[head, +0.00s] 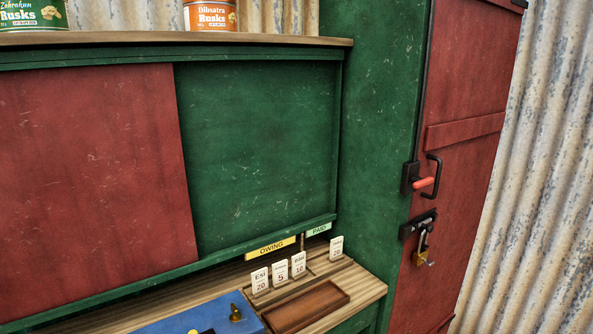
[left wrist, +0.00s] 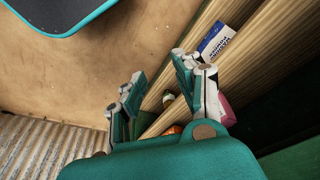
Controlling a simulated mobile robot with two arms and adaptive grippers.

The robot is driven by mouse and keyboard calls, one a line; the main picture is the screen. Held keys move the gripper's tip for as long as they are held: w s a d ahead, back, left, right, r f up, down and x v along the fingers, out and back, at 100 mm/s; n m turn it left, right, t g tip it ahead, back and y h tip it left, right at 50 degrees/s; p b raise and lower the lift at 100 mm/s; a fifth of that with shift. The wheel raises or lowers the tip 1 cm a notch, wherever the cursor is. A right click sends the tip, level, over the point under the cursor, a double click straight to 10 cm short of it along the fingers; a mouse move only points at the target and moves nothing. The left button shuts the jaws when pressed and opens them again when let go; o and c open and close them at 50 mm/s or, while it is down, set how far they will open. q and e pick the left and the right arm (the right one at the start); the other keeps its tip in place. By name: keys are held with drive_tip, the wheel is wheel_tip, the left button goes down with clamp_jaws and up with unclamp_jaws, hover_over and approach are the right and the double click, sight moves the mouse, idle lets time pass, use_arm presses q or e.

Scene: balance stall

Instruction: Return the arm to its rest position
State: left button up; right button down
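In the left wrist view my left gripper (left wrist: 158,68) has its two teal and grey fingers spread apart. Nothing is held between them. Beyond the fingers are pale wooden planks and a brown ground, and the gripper does not appear to touch them. Neither of my arms shows in the head view. My right gripper is in neither view.
A wooden counter (head: 367,291) holds a brown tray (head: 305,306), a blue mat (head: 195,315) and several small white cards. The red door (head: 463,130) carries a padlock (head: 420,258). Rusks tins (head: 210,16) stand on the upper shelf. A blue-and-white box (left wrist: 216,42) lies beyond my left gripper.

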use_arm(q)
drive_tip(key=s+a+f+g, duration=0.1)
drive_tip(key=s+a+f, duration=0.2)
drive_tip(key=s+f, duration=1.5)
wheel_tip(320, 180, down, 3)
drive_tip(key=shift+s+a+f+g, duration=0.1)
drive_tip(key=shift+s+a+g, duration=0.1)
drive_tip(key=shift+g, duration=0.1)
